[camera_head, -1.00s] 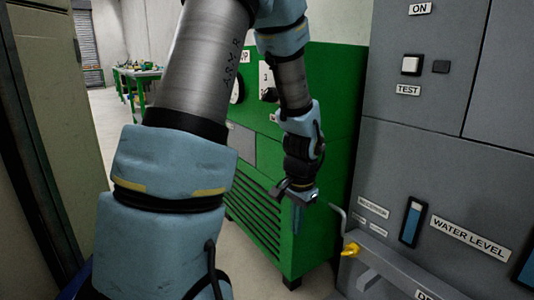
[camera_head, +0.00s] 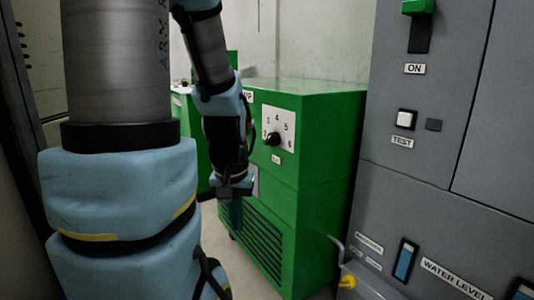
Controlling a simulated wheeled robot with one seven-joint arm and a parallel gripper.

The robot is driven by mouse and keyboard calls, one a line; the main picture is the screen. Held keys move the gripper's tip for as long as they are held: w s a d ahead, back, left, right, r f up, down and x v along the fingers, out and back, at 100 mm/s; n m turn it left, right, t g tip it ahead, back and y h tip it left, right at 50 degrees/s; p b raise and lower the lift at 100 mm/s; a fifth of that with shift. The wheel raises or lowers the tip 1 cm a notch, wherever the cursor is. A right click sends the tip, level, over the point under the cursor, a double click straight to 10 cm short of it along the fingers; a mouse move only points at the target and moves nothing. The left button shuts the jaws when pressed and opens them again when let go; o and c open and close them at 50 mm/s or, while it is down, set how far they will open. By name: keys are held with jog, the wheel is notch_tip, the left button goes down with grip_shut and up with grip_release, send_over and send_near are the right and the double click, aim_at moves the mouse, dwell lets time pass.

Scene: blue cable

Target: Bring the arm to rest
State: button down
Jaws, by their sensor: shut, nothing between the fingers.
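My arm fills the left side of the head view, with large blue and grey links close to the camera. Its far end hangs down, and my gripper (camera_head: 236,212) points downward in front of the green machine's left part. The fingers look shut and hold nothing. No blue cable can be made out.
A green machine (camera_head: 320,150) with a numbered dial (camera_head: 273,139) and lower vents stands behind my gripper. A grey cabinet (camera_head: 455,110) with a green switch (camera_head: 415,8), a test button (camera_head: 405,119) and a yellow valve (camera_head: 347,281) stands at the right.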

notch_tip(320, 180, up, 26)
jog(key=p, duration=2.3)
jog(key=shift+p, duration=0.3)
